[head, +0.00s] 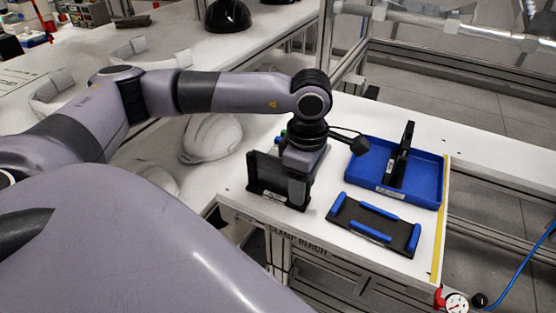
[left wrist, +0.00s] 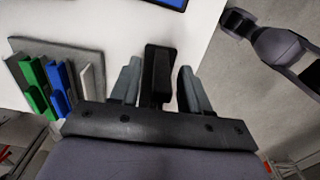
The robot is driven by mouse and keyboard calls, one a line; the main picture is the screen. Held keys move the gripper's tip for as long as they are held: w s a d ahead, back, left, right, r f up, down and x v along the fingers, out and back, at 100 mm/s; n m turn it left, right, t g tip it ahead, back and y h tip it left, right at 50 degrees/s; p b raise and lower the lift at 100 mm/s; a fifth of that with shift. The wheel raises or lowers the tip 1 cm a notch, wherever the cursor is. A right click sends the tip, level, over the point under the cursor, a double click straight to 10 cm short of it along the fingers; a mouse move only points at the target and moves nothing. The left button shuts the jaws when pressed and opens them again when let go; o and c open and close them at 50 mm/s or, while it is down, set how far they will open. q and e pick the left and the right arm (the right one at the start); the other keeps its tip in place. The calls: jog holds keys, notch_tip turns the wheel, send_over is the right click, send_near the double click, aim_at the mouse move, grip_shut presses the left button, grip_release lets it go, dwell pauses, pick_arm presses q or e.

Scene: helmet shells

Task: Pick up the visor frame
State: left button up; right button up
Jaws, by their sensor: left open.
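My left gripper (head: 297,192) points down over the near left of the white bench, beside an upright black panel (head: 265,172). In the left wrist view its two grey fingers (left wrist: 157,88) are apart, one on each side of a black upright piece (left wrist: 158,62). Gaps show beside this piece, so the fingers do not look closed on it. Another black upright piece (head: 404,150) stands in the blue tray (head: 362,172). I cannot tell for sure which black piece is the visor frame. My right gripper is not in view.
A black plate with blue bars (head: 376,225) lies in front of the tray. A grey base (left wrist: 88,58) with green, blue and white pieces is left of the fingers. A white helmet shell (head: 210,138) sits at left. A pressure gauge (head: 457,304) is by the bench corner.

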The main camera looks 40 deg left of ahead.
pick_arm(q)
jog(key=c, duration=0.8)
grip_shut()
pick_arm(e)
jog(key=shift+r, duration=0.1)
pick_arm(q)
jog(key=shift+r, duration=0.15)
